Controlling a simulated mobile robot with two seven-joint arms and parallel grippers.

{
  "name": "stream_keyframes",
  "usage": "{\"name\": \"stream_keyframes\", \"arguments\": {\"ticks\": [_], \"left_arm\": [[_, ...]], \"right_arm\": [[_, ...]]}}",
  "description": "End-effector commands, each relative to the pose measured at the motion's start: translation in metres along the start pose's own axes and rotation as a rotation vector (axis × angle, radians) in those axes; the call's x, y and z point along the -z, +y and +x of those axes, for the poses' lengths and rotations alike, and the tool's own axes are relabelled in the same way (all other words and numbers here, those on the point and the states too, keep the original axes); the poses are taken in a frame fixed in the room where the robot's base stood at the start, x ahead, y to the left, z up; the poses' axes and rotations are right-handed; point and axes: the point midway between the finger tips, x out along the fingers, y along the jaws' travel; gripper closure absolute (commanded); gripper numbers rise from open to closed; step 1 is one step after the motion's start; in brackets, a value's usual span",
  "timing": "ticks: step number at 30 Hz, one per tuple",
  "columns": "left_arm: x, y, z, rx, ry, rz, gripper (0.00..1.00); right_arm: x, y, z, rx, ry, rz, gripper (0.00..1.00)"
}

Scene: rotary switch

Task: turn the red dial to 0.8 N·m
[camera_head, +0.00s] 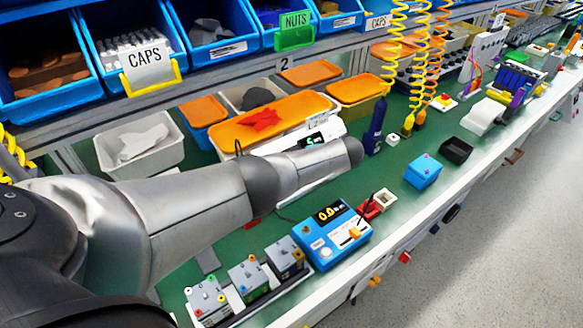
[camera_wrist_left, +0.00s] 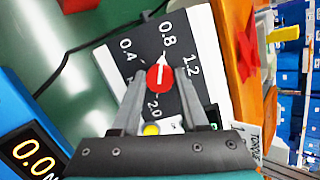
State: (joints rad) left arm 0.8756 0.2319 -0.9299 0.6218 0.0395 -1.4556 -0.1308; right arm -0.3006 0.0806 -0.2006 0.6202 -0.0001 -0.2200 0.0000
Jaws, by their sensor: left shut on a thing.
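In the left wrist view the red dial (camera_wrist_left: 160,79) sits on a dark scale plate (camera_wrist_left: 151,55) with the labels 0.4, 0.8, 1.2 and 2.0. Its white line runs nearly up and down in the picture, its upper end roughly towards the 0.8 label. My left gripper (camera_wrist_left: 160,77) is shut on the dial, one finger on each side. In the head view my left arm reaches over the bench to the white device (camera_head: 322,137); the arm hides the dial and the fingers there. My right gripper is in neither view.
A blue box with a lit display (camera_head: 332,229) stands in front of my arm; it also shows in the left wrist view (camera_wrist_left: 25,135). Orange-lidded bins (camera_head: 262,122) stand behind. Grey blocks (camera_head: 248,279) line the front edge. A blue cube (camera_head: 423,172) is to the right.

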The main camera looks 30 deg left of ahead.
Motion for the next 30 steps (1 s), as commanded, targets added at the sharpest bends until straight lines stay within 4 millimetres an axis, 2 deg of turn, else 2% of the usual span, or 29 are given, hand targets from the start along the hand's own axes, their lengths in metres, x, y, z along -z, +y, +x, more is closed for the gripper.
{"name": "stream_keyframes", "arguments": {"ticks": [20,21,28,30], "left_arm": [[-0.0002,0.0013,0.0007,0.006,-0.004,0.056,1.0],[-0.0002,0.0013,0.0007,0.006,-0.004,0.056,0.52],[0.0,0.0007,0.0004,0.008,-0.003,0.055,0.26],[0.0,0.0005,0.0003,0.008,-0.003,0.055,0.26]], "right_arm": [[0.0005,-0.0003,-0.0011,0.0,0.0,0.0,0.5],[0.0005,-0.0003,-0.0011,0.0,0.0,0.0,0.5],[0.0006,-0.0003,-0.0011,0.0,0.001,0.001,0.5],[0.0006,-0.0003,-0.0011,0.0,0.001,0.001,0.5]]}}
